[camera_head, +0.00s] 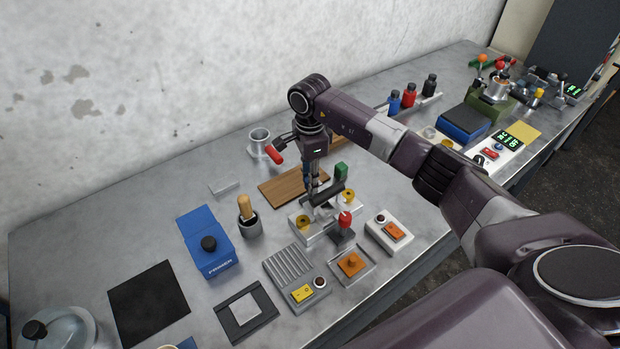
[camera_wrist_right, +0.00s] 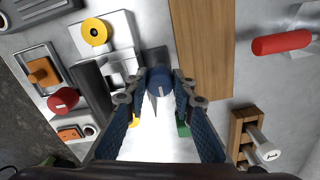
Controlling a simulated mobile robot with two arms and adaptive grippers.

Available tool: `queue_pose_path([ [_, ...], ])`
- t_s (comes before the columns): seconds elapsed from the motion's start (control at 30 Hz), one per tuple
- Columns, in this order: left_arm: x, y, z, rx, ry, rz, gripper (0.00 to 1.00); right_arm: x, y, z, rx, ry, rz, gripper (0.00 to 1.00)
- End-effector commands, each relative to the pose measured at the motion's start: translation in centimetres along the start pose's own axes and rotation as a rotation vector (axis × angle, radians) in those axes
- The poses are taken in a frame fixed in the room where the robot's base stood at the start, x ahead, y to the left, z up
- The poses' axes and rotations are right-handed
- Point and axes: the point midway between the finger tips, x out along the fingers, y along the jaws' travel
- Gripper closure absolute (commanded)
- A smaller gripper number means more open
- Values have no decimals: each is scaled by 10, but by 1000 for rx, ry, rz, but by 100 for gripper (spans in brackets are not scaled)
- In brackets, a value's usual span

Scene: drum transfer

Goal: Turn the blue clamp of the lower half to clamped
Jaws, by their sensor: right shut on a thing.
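The blue clamp (camera_wrist_right: 160,80) is a round dark-blue knob with a short white mark on its top, seen between my fingertips in the right wrist view. My right gripper (camera_wrist_right: 158,98) is shut on it from above, with one finger on each side. In the head view my right gripper (camera_head: 314,196) points down at the pale fixture (camera_head: 304,235), and it hides the clamp there. A yellow knob (camera_wrist_right: 95,31), a red knob (camera_wrist_right: 63,99) and a green part (camera_wrist_right: 183,127) stand around the clamp. The left gripper is not in view.
A wooden board (camera_head: 280,189) lies behind the fixture. A red handle (camera_wrist_right: 282,42) sticks out near my right wrist. A mortar with a pestle (camera_head: 247,212), a ribbed tray (camera_head: 289,264) and a white box with an orange switch (camera_head: 389,232) stand close by.

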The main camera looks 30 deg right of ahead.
Motion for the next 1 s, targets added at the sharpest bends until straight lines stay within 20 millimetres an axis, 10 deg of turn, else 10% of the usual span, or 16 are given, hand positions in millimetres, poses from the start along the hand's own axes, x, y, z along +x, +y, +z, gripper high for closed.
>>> queue_pose_path([
  [1.0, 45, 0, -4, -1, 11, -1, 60, 0, -2, -1, 767, -2, -4, 100],
])
